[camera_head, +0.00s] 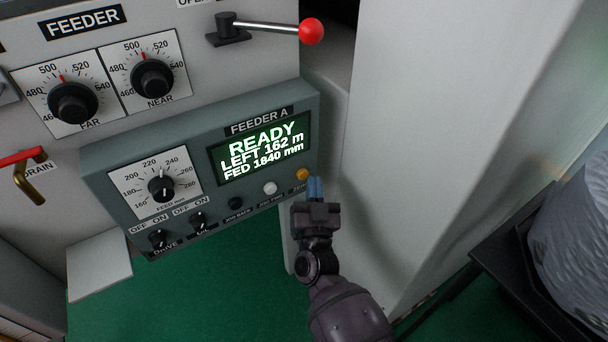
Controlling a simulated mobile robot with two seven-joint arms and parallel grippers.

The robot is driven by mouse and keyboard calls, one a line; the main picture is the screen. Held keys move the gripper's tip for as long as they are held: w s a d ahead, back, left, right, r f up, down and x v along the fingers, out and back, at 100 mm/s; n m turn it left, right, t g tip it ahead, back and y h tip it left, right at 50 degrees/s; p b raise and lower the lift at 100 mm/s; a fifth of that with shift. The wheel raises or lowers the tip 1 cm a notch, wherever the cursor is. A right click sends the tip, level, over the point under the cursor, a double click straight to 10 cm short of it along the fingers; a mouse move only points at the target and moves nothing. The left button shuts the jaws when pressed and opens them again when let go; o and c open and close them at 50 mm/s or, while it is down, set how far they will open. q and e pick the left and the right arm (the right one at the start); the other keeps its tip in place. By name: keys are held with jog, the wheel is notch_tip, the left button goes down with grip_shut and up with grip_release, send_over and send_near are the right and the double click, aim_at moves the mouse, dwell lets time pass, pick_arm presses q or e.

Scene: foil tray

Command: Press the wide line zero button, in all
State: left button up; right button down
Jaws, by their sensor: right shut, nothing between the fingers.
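The FEEDER A control panel (205,160) is a grey-green box on the machine front. Its lit display (262,148) reads READY, LEFT 162 m, FED 1840 mm. A yellow-orange round button (302,174) sits at the panel's lower right, with a small label below it partly hidden by my gripper; it seems to read ZERO. No wording about a wide line is readable. My left gripper is not in view.
A white button (269,188) and a black button (235,203) sit left of the yellow one. Two switches (198,220) and a feed dial (161,188) are further left. A red-knobbed lever (311,31) sticks out above. A pale column (420,130) stands at right.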

jog(key=shift+w+a, duration=0.15)
jog(key=shift+w+a, duration=0.1)
jog(key=shift+w, duration=0.1)
dwell(0.3)
jog(key=shift+w+a, duration=0.25)
jog(key=shift+w, duration=0.1)
dwell(0.9)
jog(key=shift+s, duration=0.1)
jog(key=shift+s+d, duration=0.5)
jog(key=shift+s, duration=0.1)
dwell(0.3)
